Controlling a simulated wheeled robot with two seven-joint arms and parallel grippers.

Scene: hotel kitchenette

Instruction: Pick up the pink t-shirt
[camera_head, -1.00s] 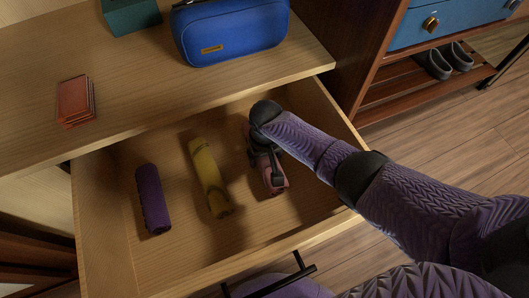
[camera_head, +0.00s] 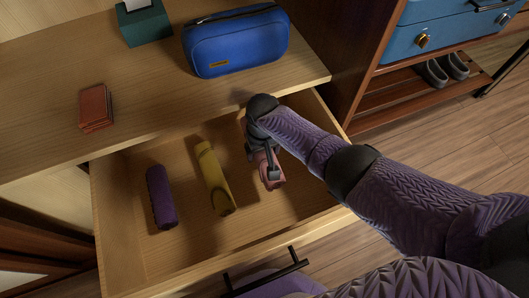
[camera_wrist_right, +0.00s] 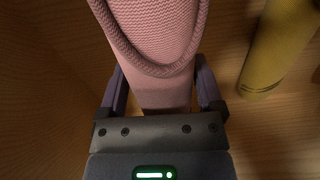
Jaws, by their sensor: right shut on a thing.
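The pink t-shirt (camera_head: 270,173) is a rolled bundle in the right part of the open drawer. My right gripper (camera_head: 265,158) is over it from above and shut on it, partly hiding it in the head view. In the right wrist view the pink t-shirt (camera_wrist_right: 152,35) shows its ribbed cloth and a curved collar edge, and it lies between the two fingers of my right gripper (camera_wrist_right: 162,95). I cannot tell whether the roll still touches the drawer floor. My left gripper is not in view.
A yellow roll (camera_head: 213,178) and a purple roll (camera_head: 161,197) lie left of the pink one in the drawer (camera_head: 130,255). The drawer's right wall (camera_head: 318,118) is close to my arm. A blue case (camera_head: 237,45), a green tissue box (camera_head: 144,26) and a reddish-brown stack (camera_head: 96,107) stand on the top.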

